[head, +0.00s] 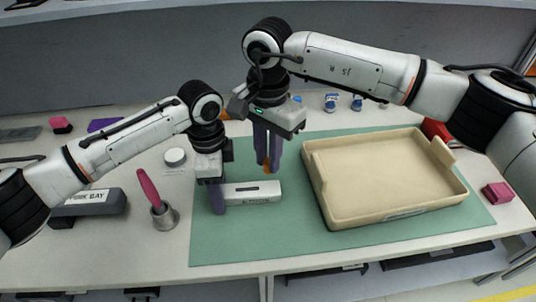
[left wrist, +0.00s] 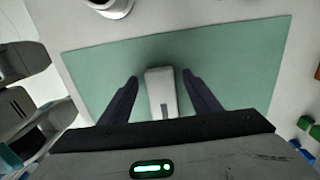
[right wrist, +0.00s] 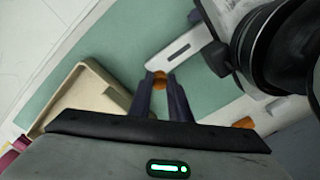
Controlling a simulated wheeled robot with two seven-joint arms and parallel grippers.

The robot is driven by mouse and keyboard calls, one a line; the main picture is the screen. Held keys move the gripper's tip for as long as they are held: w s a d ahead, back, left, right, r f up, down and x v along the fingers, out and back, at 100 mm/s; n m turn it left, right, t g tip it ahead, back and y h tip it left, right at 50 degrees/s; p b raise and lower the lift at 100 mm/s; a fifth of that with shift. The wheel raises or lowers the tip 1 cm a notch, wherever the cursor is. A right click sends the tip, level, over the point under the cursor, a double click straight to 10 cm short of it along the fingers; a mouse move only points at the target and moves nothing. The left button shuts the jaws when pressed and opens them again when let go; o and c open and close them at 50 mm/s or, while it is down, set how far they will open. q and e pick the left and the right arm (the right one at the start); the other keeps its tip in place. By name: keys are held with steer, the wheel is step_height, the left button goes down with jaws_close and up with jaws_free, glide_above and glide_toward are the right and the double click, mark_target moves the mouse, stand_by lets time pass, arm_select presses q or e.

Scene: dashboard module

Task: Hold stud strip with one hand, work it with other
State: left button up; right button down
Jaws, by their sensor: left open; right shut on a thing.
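The stud strip appears to be the pale bar (head: 254,193) with a dark slot on top, lying on the green mat. Its end also shows in the left wrist view (left wrist: 161,92). My left gripper (head: 217,207) is open at the bar's left end; in the left wrist view the fingers (left wrist: 160,78) stand on either side of the bar with gaps. My right gripper (head: 267,165) points down behind the bar, shut on a small orange piece (right wrist: 160,82). Most of that piece is hidden by the fingers. I cannot tell whether it touches the bar.
A beige tray (head: 318,197) stands on the mat (head: 290,240) to the right. At left are a metal cup (head: 165,217) with a pink-handled tool (head: 148,187), a grey labelled block (head: 95,203) and a white round container (head: 175,158). The mat's front is clear.

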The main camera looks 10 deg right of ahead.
arm_select(q)
step_height(320, 180, up, 12)
stand_by(0.5)
